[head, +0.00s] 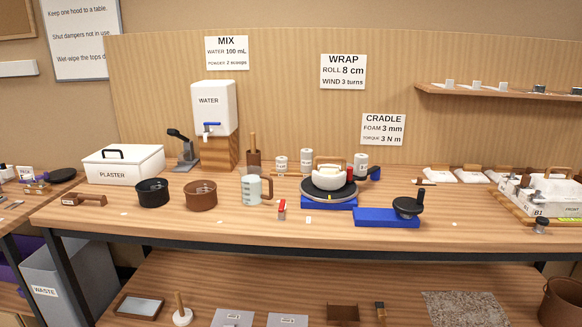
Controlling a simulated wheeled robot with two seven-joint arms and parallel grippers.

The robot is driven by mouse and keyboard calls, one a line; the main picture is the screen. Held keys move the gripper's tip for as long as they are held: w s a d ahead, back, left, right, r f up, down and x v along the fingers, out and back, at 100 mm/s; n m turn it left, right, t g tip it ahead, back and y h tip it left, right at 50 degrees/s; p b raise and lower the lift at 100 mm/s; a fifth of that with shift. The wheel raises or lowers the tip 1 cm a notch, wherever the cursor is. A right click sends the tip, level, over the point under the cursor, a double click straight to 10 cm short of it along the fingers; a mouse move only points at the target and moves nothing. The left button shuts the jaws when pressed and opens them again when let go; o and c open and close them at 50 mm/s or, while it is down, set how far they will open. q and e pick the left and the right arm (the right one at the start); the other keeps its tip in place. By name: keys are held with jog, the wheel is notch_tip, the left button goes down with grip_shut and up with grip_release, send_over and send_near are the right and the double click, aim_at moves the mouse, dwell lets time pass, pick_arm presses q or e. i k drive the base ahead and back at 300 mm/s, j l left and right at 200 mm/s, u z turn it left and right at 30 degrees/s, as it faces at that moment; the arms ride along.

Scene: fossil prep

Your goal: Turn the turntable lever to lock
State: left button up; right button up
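The turntable (318,195) is a dark round disc on a blue base, standing near the middle of the bench. A white bowl-like piece with a tan bar over it sits on the disc, and a small yellow mark shows at the disc's front. A small red upright piece (282,206) with a pale lower part stands just left of the blue base. I cannot tell whether it is the turntable lever, and no lock marking is readable. Neither of my grippers is in view.
A clear measuring jug (251,190), a brown bowl (200,196) and a black bowl (153,193) stand to the left. The bench front below the turntable is mostly clear.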

aim_at(283, 201)
jog(key=i+l+u, duration=0.15)
jog(key=l, duration=0.3)
jog(key=i+l+u, duration=0.15)
jog(key=i+l, duration=0.15)
jog(key=l, duration=0.15)
jog(key=i+l+u, duration=0.15)
jog(key=l, duration=0.35)
jog(key=i+l+u, duration=0.1)
jog(key=l, duration=0.4)
jog(key=i+l+u, duration=0.15)
jog(key=l, duration=0.4)
jog(key=i+l+u, duration=0.15)
jog(key=l, duration=0.4)
jog(key=i+l+u, duration=0.15)
jog(key=l, duration=0.4)
